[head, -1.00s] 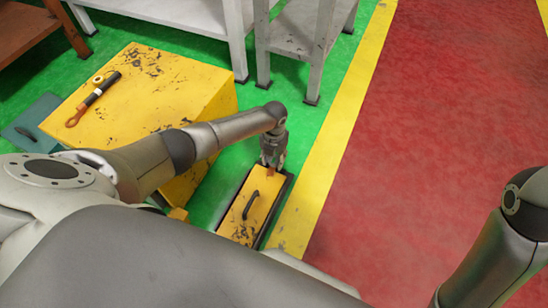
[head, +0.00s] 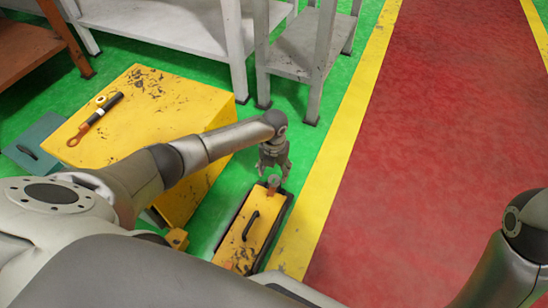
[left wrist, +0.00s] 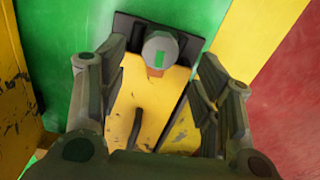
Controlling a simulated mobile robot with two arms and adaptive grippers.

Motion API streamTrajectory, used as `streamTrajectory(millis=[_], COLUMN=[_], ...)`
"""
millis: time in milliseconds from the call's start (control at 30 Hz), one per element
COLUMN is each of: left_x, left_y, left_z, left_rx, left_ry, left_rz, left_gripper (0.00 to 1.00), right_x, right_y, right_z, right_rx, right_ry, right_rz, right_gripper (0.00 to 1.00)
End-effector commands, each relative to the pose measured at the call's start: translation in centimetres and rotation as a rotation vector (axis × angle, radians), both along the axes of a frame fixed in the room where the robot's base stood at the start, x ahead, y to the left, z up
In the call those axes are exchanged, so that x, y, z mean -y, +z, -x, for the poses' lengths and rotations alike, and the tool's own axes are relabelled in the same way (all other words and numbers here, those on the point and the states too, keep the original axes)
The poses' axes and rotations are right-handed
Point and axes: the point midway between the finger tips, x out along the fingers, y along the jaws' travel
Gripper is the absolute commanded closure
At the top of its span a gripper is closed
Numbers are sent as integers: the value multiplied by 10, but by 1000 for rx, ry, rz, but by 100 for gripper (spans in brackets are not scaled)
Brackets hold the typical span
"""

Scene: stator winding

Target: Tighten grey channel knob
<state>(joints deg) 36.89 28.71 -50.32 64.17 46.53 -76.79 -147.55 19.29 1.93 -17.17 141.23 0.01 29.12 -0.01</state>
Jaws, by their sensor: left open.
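The grey knob (head: 273,181) stands at the far end of a yellow lidded box (head: 240,250) on the floor. In the left wrist view the knob (left wrist: 160,52) has a round grey face with a green mark, and an orange-brown patch shows just below it. My left gripper (head: 274,170) is open and empty, just beyond and above the knob in the head view. In the left wrist view its fingers stand apart on either side of the knob, with no visible contact. My right gripper is out of view; only part of the right arm shows.
The yellow box has a black handle (head: 251,226). A large yellow block (head: 165,115) left of it carries an orange-and-black tool (head: 96,115). Grey tables (head: 300,45) stand behind. Green floor, a yellow stripe and red floor (head: 430,130) lie open to the right.

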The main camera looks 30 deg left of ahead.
Motion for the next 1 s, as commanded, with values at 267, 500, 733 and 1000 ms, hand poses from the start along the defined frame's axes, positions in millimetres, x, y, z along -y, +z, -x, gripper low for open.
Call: streamTrajectory(millis=[267, 500, 733, 1000], left_x=[-1, -1, -1, -1], left_y=[55, 74, 76, 75], left_z=[-1, 0, 0, 0], left_rx=[4, 1, 1, 1], left_ry=[-1, 0, 1, 1], left_rz=[-2, -1, -1, -1], left_gripper=[40, 40, 40, 40], right_x=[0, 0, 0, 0], right_y=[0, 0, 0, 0], right_z=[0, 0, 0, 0], right_rx=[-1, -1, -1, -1], right_ry=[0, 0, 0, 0], right_rz=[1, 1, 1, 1], right_gripper=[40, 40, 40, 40])
